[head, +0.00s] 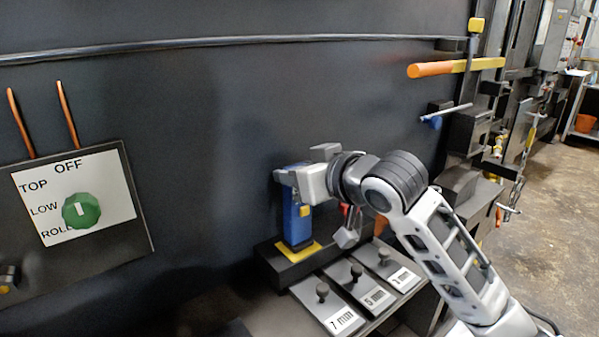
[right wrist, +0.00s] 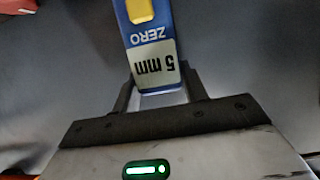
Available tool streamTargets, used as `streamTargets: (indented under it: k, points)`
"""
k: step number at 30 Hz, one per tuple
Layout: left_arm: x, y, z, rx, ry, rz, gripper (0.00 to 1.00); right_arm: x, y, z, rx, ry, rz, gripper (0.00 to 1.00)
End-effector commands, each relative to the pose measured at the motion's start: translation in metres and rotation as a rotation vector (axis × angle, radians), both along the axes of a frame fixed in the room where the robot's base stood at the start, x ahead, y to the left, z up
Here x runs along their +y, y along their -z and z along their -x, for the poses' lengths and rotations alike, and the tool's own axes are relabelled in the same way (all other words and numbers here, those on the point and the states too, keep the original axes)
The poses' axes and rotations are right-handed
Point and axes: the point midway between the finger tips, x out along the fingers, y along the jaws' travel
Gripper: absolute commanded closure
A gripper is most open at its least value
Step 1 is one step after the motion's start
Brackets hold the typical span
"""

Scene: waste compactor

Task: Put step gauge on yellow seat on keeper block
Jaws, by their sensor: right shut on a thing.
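The step gauge (head: 297,220) is a blue upright piece with a small yellow patch. In the right wrist view the gauge (right wrist: 150,45) shows a label reading ZERO and 5 mm. My right gripper (head: 288,178) is shut on its upper end. The gauge's lower end is over the yellow seat (head: 315,247) on the dark keeper block (head: 268,254). The gauge hides the middle of the seat, and I cannot tell whether its foot touches. My left gripper is not in view.
Several labelled plates with black knobs (head: 323,290) lie in front of the keeper block. A panel with a green dial (head: 81,211) is at the left. An orange-ended bar (head: 430,70) juts out at upper right. A dark wall stands behind.

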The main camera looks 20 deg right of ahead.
Motion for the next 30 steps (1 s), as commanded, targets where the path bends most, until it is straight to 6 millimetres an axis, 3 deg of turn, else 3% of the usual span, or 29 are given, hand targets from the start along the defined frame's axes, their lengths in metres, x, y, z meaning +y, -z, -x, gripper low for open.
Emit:
streamTargets:
  k: [11, 12, 14, 24, 30]
  points:
    - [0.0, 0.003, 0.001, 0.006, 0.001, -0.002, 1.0, 0.0, 0.004, 0.0, -0.002, 0.001, 0.001, 1.0]
    - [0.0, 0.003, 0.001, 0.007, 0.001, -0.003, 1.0, 0.0, 0.004, 0.0, 0.0, 0.001, 0.001, 0.48]
    - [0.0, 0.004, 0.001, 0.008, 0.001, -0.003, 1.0, 0.0, 0.004, 0.0, 0.0, 0.001, 0.001, 0.35]
    - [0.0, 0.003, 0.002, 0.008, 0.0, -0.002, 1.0, 0.0, -0.001, 0.0, -0.002, 0.001, 0.001, 0.35]
    - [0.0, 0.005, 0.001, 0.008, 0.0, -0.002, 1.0, -0.01, -0.009, 0.027, -0.004, 0.0, 0.003, 0.35]
